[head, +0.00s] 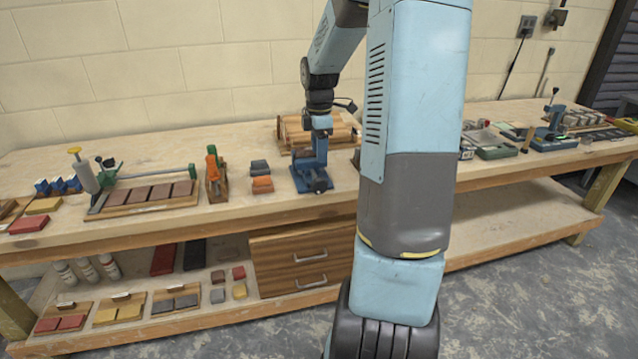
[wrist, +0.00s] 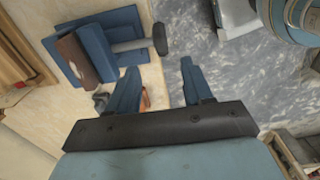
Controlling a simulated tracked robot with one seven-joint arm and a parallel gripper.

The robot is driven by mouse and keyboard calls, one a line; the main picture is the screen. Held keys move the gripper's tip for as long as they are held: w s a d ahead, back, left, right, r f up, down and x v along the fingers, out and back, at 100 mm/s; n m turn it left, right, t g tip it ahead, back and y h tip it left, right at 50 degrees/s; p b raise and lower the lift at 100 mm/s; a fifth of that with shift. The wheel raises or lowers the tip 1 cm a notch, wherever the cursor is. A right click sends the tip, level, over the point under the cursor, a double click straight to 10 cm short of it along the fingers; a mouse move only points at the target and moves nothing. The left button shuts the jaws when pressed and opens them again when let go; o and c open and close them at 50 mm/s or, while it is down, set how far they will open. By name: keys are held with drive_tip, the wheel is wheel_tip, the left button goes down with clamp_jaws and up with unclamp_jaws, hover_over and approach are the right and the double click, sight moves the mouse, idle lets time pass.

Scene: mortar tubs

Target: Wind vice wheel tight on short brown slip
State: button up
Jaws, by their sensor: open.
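The blue vice (wrist: 62,68) lies at the upper left of the wrist view, with its grey screw running right to a dark wheel (wrist: 161,39). The short brown slip (wrist: 76,58) sits at the vice's jaw; I cannot tell whether it is gripped firmly. My gripper (wrist: 158,88) is open and empty, its two blue fingers apart below the wheel in the picture and not around it. In the head view the vice (head: 312,181) stands near the bench's front edge, under my wrist, which hides part of it. The slip cannot be made out there.
Dark and orange blocks (head: 262,185) lie left of the vice on the bench (head: 240,216). An orange-and-green tool (head: 214,172) stands farther left. A wooden rack (head: 290,133) is behind. Open floor shows in front.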

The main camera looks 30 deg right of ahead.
sight(319, 178)
wheel_tip(319, 178, down, 12)
drive_tip(key=shift+r, duration=0.25)
drive_tip(key=shift+c, duration=0.5)
clamp_jaws()
